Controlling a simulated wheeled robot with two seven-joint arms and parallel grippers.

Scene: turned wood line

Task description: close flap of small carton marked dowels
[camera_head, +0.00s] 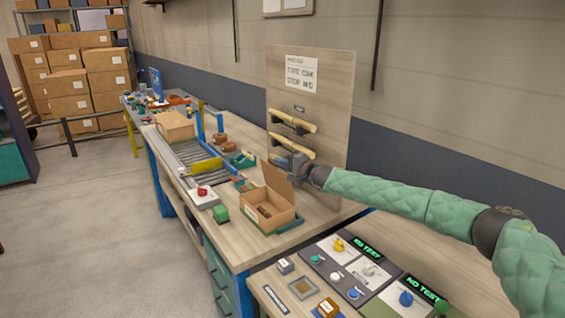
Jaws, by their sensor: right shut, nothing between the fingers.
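The small open carton (259,220) stands on the wooden bench in the middle of the view. Its brown flap (277,179) stands up along the back edge. A small pale label shows on the carton, but I cannot read it. Some brown contents show inside. My right gripper (287,161) is shut and empty, just above and behind the raised flap's top edge. I cannot tell whether it touches the flap. My left gripper is not in view.
An upright wooden board (333,100) with two wooden rods stands close behind my right gripper. A roller conveyor (191,153) runs to the left. A test panel (338,262) lies in front.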

